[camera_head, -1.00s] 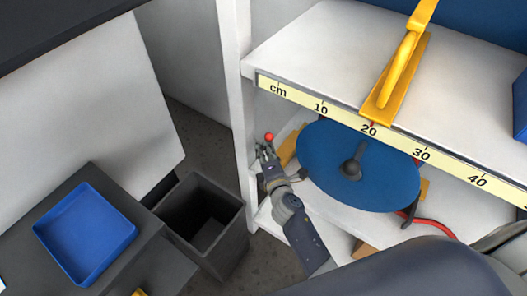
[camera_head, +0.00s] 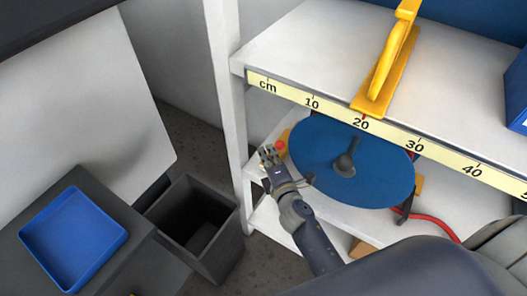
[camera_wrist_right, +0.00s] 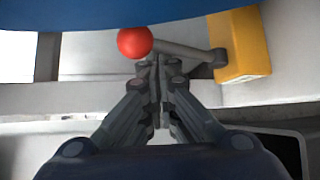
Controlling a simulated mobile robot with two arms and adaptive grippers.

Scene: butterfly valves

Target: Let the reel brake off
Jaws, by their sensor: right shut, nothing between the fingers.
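The blue reel disc (camera_head: 320,165) with a dark hub (camera_head: 345,165) sits in the lower shelf bay. At its left edge is a lever with a red ball knob (camera_head: 281,145). In the right wrist view the red knob (camera_wrist_right: 134,42) ends a grey rod (camera_wrist_right: 185,50) that runs right to a yellow block (camera_wrist_right: 248,45). My right gripper (camera_head: 268,153) is shut and empty, just left of the knob in the head view. In the wrist view its fingertips (camera_wrist_right: 158,65) are close by the knob and rod; I cannot tell whether they touch. My left gripper is not in view.
A white shelf with a cm scale strip (camera_head: 390,135) runs above the reel. A yellow handle (camera_head: 388,75) stands on the upper board. A red hose (camera_head: 435,222) lies at right. A dark bin (camera_head: 200,250) and a blue tray (camera_head: 75,240) are at left.

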